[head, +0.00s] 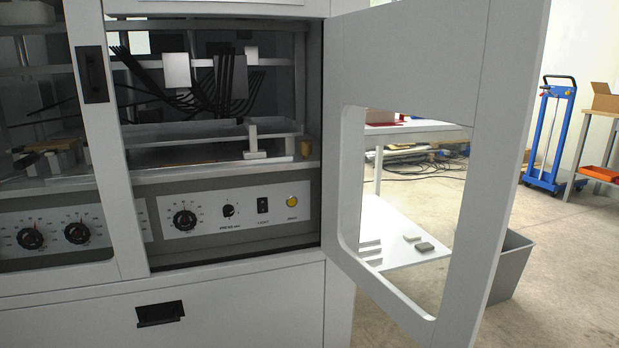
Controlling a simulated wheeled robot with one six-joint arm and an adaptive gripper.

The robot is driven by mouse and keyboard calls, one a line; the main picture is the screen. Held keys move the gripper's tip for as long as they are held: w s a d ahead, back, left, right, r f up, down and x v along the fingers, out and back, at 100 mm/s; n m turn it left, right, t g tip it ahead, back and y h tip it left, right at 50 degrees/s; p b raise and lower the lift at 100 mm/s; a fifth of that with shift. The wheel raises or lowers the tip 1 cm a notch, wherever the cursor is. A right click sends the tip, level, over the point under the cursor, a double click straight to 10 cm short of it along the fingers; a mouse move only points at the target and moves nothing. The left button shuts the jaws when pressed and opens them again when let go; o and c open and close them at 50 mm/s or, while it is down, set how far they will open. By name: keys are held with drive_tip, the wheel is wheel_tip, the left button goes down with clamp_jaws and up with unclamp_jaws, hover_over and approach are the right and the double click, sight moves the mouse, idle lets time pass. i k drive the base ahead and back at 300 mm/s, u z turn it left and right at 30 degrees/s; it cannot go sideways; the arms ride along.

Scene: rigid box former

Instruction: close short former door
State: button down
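The short former door (408,60) is a light grey panel with a window cut-out. It stands wide open, swung outward at the right of the machine, and its hinge side meets the cabinet frame. The box former (240,285) is a grey cabinet. Its open bay shows a control panel (235,208) with dials, a switch and a yellow button, and above it a metal bed with dark cables. My gripper is not in view.
A grey bin (511,268) stands on the floor behind the door's outer edge. A white table with a lower shelf (400,240) shows through the window. A blue hand truck (549,135) and a workbench (598,172) stand further back right. Concrete floor (560,280) is clear at the right.

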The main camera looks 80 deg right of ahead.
sight(475, 66)
drive_tip(key=u, duration=0.45)
drive_tip(key=k, duration=3.3)
drive_tip(key=z, duration=1.3)
